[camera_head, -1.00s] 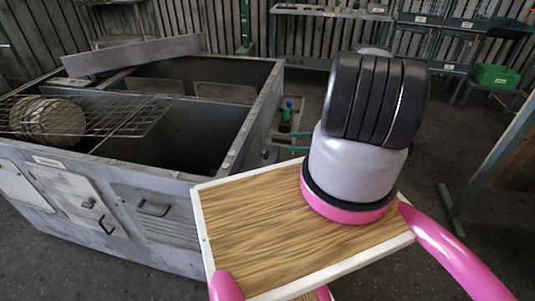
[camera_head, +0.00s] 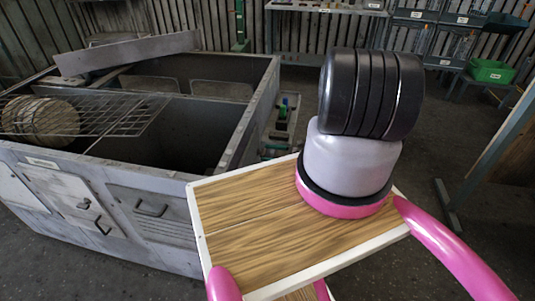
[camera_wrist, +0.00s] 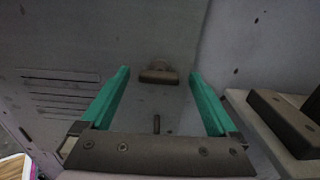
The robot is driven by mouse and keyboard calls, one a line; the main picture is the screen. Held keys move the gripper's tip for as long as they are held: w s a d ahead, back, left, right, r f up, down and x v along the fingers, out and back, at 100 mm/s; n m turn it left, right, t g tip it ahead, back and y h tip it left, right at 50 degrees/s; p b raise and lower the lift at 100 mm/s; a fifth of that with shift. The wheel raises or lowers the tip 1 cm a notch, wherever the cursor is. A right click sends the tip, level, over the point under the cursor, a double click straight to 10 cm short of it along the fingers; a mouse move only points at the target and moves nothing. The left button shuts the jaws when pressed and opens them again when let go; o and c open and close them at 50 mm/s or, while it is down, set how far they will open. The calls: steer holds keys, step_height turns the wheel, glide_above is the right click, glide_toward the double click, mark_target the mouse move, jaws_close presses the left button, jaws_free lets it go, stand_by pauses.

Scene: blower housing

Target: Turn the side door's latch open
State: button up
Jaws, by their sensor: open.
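In the wrist view, a grey panel of the blower housing (camera_wrist: 175,45) fills the space ahead, with louvre slots at left. A short dark bar (camera_wrist: 158,76), which looks like the latch, sits on it. A thin dark upright piece (camera_wrist: 156,124) shows below the bar. My gripper (camera_wrist: 158,74) has green fingers spread wide, one on each side of the bar in the picture. I cannot tell how far the tips are from the panel. In the head view, the housing (camera_head: 95,163) stands at left. Its right side is mostly hidden, and only a bit of green finger shows.
A ledge with dark blocks (camera_wrist: 285,122) lies right of my right finger. In the head view, front doors with handles (camera_head: 152,208) face me, and a wire rack (camera_head: 110,115) lies over the open top. A narrow tray (camera_head: 280,125) stands right of the housing.

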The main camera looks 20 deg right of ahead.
steer(key=shift+w+a, duration=0.25)
steer(key=shift+a, duration=0.15)
steer(key=c, duration=1.4)
steer(key=shift+s+a+f+n, duration=0.1)
steer(key=shift+n, duration=4.4)
steer(key=shift+s+f+n, duration=0.1)
steer(key=shift+n, duration=4.4)
